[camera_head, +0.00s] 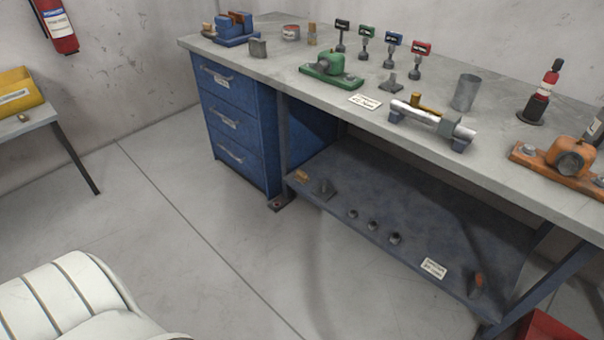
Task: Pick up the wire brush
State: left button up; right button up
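I cannot make out the wire brush for certain at this size. Neither of my grippers is in view.
Blue drawers (232,122) stand below.

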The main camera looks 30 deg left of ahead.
aim_at(302, 176)
jog(key=i+j+z, duration=0.1)
jog(key=j, duration=0.35)
jog(key=i+j, duration=0.15)
jog(key=j, duration=0.3)
jog(key=i+j+z, duration=0.15)
jog(key=j, duration=0.3)
jog(key=i+j+z, duration=0.1)
jog(key=j, duration=0.35)
